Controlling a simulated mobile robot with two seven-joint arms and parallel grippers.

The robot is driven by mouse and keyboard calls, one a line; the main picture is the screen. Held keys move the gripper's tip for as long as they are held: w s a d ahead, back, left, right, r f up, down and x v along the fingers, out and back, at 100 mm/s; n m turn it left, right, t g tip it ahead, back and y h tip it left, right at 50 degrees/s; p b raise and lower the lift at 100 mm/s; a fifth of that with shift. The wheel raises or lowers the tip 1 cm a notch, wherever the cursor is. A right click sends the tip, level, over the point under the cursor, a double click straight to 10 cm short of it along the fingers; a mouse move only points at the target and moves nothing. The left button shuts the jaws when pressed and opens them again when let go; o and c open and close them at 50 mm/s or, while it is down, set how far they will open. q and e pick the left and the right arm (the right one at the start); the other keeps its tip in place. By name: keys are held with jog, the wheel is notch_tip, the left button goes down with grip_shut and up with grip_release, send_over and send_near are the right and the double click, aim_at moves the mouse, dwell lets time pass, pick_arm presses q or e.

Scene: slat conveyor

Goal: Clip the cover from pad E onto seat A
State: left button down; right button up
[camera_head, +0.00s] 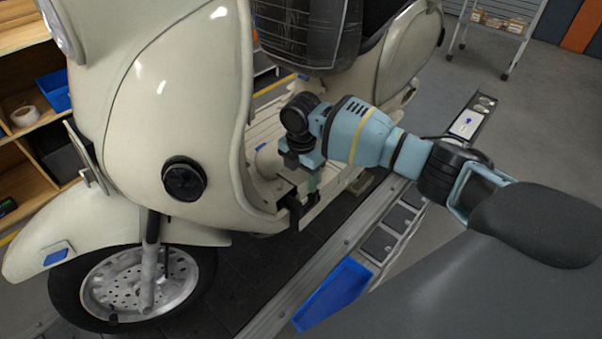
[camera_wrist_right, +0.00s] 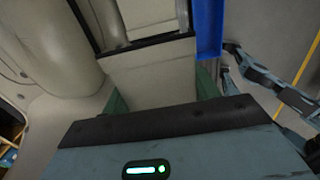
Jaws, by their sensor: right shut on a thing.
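The held piece is mostly hidden behind the gripper in the head view. Dark pads (camera_head: 380,244) lie in a row along the conveyor's side rail; I cannot read their letters. I cannot make out seat A. My left gripper is not in view.
A blue tray (camera_head: 333,295) sits on the near side of the rail. Wooden shelves (camera_head: 22,170) with a blue bin (camera_head: 55,91) stand at the left. A wheeled rack (camera_head: 497,25) stands far back right. Grey floor at the right is clear.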

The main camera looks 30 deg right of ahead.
jog(key=shift+f+b, duration=0.5)
jog(key=shift+f, duration=1.2)
jog(key=shift+f+b, duration=0.4)
jog(key=shift+f, duration=0.85)
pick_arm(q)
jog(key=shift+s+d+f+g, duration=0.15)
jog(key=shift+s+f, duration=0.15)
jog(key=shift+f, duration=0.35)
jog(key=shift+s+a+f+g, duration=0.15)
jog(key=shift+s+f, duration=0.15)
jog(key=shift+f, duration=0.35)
pick_arm(e)
jog(key=shift+f, duration=0.45)
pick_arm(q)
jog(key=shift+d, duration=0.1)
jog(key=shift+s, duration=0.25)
pick_arm(e)
jog(key=shift+f, duration=0.2)
jog(key=shift+f, duration=0.1)
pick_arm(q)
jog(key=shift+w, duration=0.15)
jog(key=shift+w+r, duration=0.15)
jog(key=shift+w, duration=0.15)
pick_arm(e)
jog(key=shift+f, duration=0.1)
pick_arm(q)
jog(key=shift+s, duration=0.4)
pick_arm(e)
jog(key=shift+f, duration=0.15)
